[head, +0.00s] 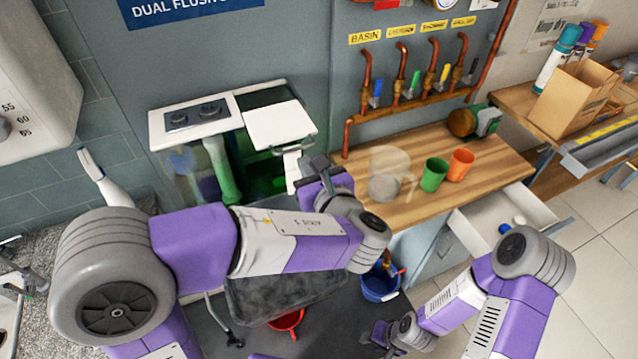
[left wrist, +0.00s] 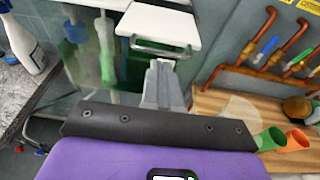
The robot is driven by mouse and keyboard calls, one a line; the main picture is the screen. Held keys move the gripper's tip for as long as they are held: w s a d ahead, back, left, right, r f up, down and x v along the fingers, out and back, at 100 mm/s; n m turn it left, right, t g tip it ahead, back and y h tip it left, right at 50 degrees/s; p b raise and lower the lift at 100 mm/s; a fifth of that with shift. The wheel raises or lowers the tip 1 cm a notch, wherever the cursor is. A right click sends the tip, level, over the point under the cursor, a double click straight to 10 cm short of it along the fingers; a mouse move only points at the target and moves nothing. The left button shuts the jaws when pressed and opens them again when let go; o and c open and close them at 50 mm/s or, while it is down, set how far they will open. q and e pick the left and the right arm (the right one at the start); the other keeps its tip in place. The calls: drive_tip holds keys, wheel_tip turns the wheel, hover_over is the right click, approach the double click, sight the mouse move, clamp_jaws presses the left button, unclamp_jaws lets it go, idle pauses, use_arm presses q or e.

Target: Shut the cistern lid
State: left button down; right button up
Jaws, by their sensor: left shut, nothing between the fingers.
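The clear-walled cistern (head: 187,168) stands against the grey panel, with green inside. Its fixed white top with two dark flush buttons (head: 197,114) is on the left. The white lid (head: 279,124) is on the right, with a metal bar handle on its front edge; it also shows in the left wrist view (left wrist: 158,24). Green interior shows behind the lid, so the opening is not fully covered. My left gripper (head: 292,172) is shut and empty, just below and in front of the handle; its fingers (left wrist: 163,88) show in the wrist view. My right gripper (head: 383,334) is low at the bottom, its fingers unclear.
A wooden counter (head: 440,150) to the right holds a clear jug (head: 386,172), a green cup (head: 434,174) and an orange cup (head: 460,164). Copper pipes (head: 405,103) run above it. An open drawer (head: 505,215) juts out below. A white bottle (head: 108,182) stands at left.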

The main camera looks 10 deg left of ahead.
sight(281, 124)
use_arm(q)
drive_tip(key=x, duration=0.4)
drive_tip(key=shift+b, duration=0.3)
drive_tip(key=x, duration=0.3)
drive_tip(key=r+p+x, duration=0.1)
drive_tip(key=x, duration=0.2)
drive_tip(key=r+x, duration=0.1)
drive_tip(key=x, duration=0.2)
drive_tip(key=shift+w+a+p, duration=0.25)
drive_tip(key=shift+w+p, duration=0.1)
drive_tip(key=shift+w, duration=0.15)
drive_tip(key=shift+r, duration=0.15)
